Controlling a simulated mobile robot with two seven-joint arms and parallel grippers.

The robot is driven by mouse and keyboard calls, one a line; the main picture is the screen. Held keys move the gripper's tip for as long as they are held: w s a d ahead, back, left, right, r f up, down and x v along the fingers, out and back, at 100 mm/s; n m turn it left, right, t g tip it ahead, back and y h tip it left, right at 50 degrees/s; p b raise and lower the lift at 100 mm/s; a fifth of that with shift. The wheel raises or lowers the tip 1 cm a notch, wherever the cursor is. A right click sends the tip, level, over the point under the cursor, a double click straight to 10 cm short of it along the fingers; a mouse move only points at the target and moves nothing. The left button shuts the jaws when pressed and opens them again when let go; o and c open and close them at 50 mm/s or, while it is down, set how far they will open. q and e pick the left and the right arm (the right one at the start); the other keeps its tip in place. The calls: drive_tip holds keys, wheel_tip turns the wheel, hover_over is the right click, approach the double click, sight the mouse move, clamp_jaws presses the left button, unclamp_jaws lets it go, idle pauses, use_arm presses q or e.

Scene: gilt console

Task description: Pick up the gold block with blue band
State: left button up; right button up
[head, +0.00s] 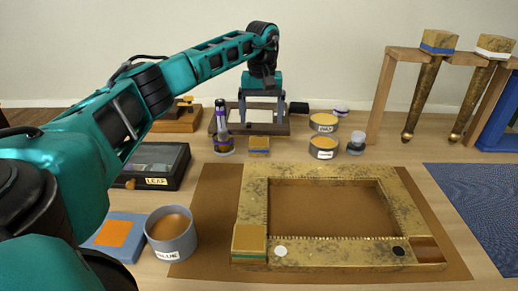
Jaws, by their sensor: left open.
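A gold block with a blue band (438,43) sits at the top of a gold tapered leg in the wooden rack at the upper right. My left gripper (262,113) is open, fingers pointing down, near the back middle of the table. It is well to the left of that block and apart from it. A gold block with a green band (249,241) sits on the near left corner of the gilt frame (345,254). My right gripper is not in view.
A white-banded block (495,44) tops another leg in the rack (382,95). A bottle (222,130), several tins and jars stand near the back. A glue pot (171,234) and a black leaf case (153,164) are at left. A blue mat (480,205) lies at right.

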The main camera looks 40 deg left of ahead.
sight(259, 142)
use_arm(q)
wheel_tip(259, 142, down, 4)
drive_tip(key=shift+r, duration=0.1)
drive_tip(key=f, duration=0.3)
drive_tip(key=f+b, duration=0.1)
drive_tip(key=shift+s+a+f, duration=0.15)
drive_tip(key=shift+s, duration=0.25)
drive_tip(key=shift+f, duration=0.4)
drive_tip(key=shift+c, duration=0.3)
drive_tip(key=c, duration=1)
drive_tip(key=shift+r, duration=0.15)
